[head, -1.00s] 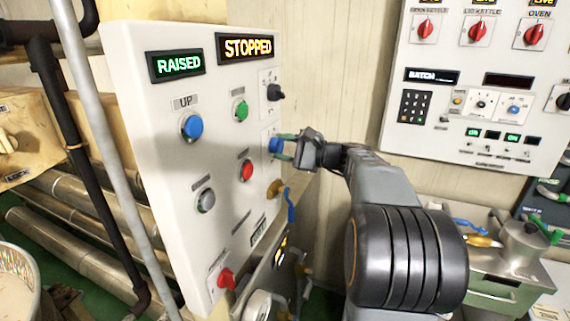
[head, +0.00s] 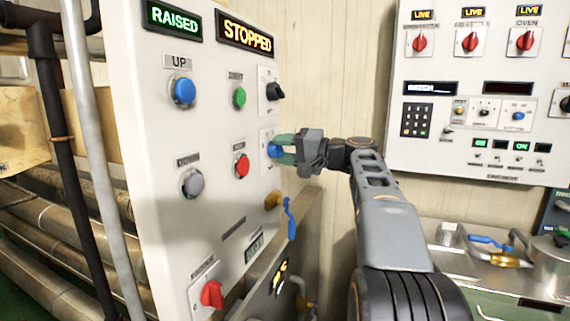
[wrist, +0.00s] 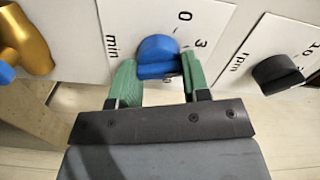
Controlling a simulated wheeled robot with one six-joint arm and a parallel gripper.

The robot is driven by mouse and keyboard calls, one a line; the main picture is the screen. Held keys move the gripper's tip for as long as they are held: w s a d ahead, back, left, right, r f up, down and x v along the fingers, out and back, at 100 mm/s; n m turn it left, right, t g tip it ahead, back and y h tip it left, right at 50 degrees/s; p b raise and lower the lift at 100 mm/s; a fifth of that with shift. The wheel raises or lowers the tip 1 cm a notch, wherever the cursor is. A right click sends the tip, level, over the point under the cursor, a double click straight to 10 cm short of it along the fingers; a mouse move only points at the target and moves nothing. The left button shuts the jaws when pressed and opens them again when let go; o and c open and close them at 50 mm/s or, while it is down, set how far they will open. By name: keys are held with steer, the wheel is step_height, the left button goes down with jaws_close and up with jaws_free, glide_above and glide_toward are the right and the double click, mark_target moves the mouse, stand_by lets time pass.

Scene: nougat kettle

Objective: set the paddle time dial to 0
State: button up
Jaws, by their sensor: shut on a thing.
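The paddle time dial is the blue knob (head: 273,150) on the right side of the white panel, below a black knob. In the wrist view the blue knob (wrist: 157,56) sits on a white plate marked "min", with "0" and "3" printed beyond it. My gripper (head: 283,149) is at the panel, and its green fingers are shut on the blue knob, one on each side of its grip bar. In the wrist view my gripper (wrist: 158,76) covers the near part of the plate, so other marks there are hidden. I cannot tell exactly which mark the knob points to.
The black rpm knob (wrist: 278,74) is close beside the dial. A brass valve with a blue lever (head: 290,217) sticks out below it. The panel also has a red button (head: 242,166), a green button (head: 239,97) and a red switch (head: 212,294). "STOPPED" (head: 246,35) is lit.

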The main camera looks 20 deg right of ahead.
steer(key=shift+s+a+r+n+b, duration=0.1)
steer(key=shift+n+b, duration=3.15)
steer(key=shift+n, duration=1.65)
steer(key=o, duration=0.9)
steer(key=shift+o, duration=0.2)
steer(key=v, duration=1.3)
steer(key=shift+s+d+p, duration=0.25)
steer(key=shift+s+p, duration=0.05)
steer(key=shift+s, duration=0.05)
